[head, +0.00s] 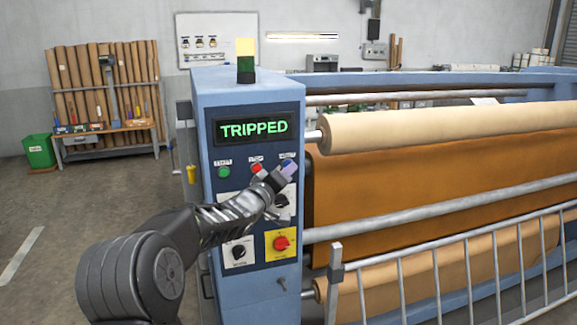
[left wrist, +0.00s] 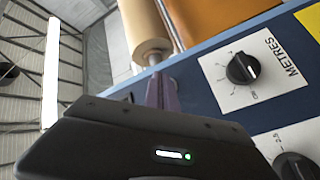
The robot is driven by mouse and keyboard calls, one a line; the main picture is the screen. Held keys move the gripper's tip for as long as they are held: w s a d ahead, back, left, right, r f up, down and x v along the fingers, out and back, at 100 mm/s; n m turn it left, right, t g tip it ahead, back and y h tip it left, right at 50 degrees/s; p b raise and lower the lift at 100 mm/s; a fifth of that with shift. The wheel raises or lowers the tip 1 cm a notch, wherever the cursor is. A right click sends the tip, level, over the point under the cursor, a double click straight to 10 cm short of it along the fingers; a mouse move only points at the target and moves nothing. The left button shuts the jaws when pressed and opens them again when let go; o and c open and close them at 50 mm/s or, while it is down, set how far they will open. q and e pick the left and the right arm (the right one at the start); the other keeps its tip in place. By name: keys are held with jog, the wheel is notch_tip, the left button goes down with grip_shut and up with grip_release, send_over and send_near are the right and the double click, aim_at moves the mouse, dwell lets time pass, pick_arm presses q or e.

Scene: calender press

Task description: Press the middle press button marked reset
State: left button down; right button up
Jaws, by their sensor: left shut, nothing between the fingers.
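The blue control panel carries three buttons in a row under a screen (head: 252,129) reading TRIPPED. A green button (head: 224,172) is at left, with a label like START. A red button (head: 256,168) is in the middle; its small label looks like STOP. A blue button (head: 287,162) is at right; its label looks like RESET. My left gripper (head: 290,171) is shut and empty, its tips just below the blue button and partly overlapping it. Contact cannot be told. In the left wrist view the fingers (left wrist: 162,92) point along the panel; no button shows there.
Below the buttons are a black dial (head: 239,252) and a red switch on yellow (head: 281,243). Another dial, marked METRES (left wrist: 243,68), is beside my fingers. Rollers (head: 450,125) and a metal guard rail (head: 440,270) stand right of the panel. Floor at left is open.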

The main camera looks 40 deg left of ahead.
pick_arm(q)
jog(key=shift+w+a+p, duration=0.2)
jog(key=shift+a+p, duration=0.1)
jog(key=shift+s+d, duration=0.1)
jog(key=shift+d, duration=0.05)
dwell(0.5)
jog(key=shift+s+d+b, duration=0.35)
jog(key=shift+d+b, duration=0.2)
jog(key=s+d+b, duration=0.1)
jog(key=d, duration=0.1)
jog(key=s+d+b, duration=0.2)
dwell(0.4)
dwell(0.9)
